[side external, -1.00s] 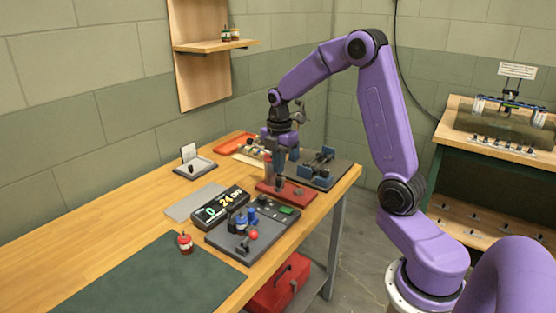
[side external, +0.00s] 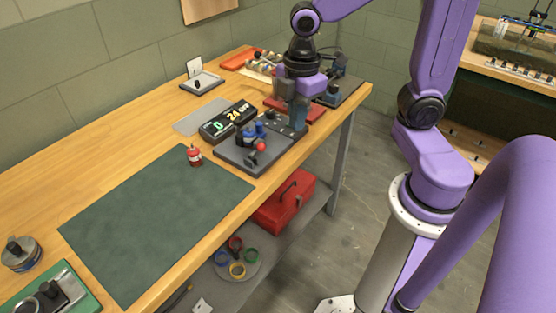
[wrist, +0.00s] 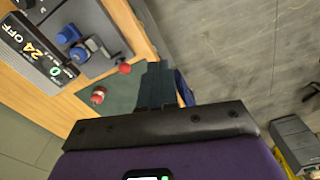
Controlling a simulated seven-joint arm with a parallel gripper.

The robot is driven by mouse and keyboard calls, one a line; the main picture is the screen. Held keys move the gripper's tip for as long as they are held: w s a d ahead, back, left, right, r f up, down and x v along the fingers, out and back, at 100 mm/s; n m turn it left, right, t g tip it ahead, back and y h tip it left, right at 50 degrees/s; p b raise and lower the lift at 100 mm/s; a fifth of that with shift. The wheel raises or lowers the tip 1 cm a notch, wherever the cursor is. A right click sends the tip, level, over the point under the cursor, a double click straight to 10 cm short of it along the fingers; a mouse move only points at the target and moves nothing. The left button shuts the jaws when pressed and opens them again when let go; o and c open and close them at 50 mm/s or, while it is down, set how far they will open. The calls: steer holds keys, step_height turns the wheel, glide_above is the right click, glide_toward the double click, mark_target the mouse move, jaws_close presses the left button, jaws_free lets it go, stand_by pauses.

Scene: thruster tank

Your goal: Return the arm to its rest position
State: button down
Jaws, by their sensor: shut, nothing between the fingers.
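My purple arm (side external: 440,60) reaches over the wooden workbench, its upper part cut off by the top edge of the side view. My gripper (side external: 297,128) points down by the right end of the grey control panel (side external: 235,158), in front of the red tray. I cannot tell its exact height above the bench. Its dark teal fingers (wrist: 158,75) are shut with nothing between them. The wrist view shows the panel's blue parts and red knob (wrist: 124,68) to the left of the fingers, and grey floor to the right.
A display reading "24 OFF" (side external: 228,121), a small red bottle (side external: 194,155) and a dark green mat (side external: 150,215) lie left of my gripper. The red tray (side external: 312,109) is just behind it. A red toolbox (side external: 285,200) sits on the lower shelf. The mat is clear.

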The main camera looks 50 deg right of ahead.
steer(key=s+a+m, duration=0.1)
steer(key=s+m, duration=0.1)
steer(key=s, duration=1.1)
steer(key=shift+s+f, duration=0.2)
steer(key=shift+f, duration=0.2)
